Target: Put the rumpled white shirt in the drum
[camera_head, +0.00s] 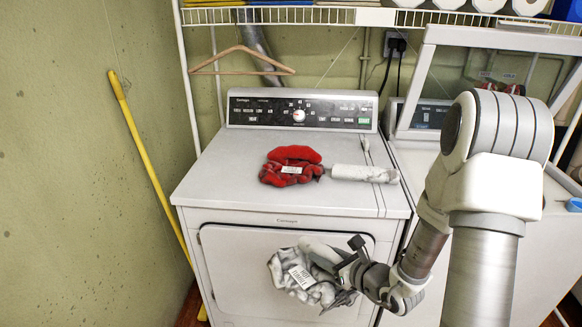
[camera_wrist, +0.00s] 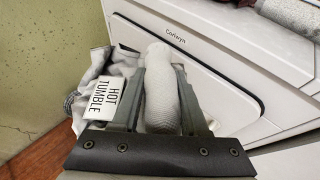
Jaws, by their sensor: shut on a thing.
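My gripper (camera_head: 338,268) is shut on the rumpled white shirt (camera_head: 288,272), a white and grey bundle with a tag reading HOT TUMBLE. The shirt hangs in front of the left machine's front door (camera_head: 230,262), which looks shut. In the wrist view, white cloth (camera_wrist: 160,85) bulges between the fingers, and the tag (camera_wrist: 106,97) lies left of them. Both machines' drum interiors are out of sight. The right machine (camera_head: 547,225) has its glass-paned lid (camera_head: 455,62) raised; my arm covers part of it.
On the left machine's top (camera_head: 225,170) lie a red cloth (camera_head: 290,165) with a tag and a white roll-like thing (camera_head: 350,172). A wooden hanger (camera_head: 241,62) hangs from the wire shelf (camera_head: 330,15). A yellow pole (camera_head: 150,165) leans at the left wall.

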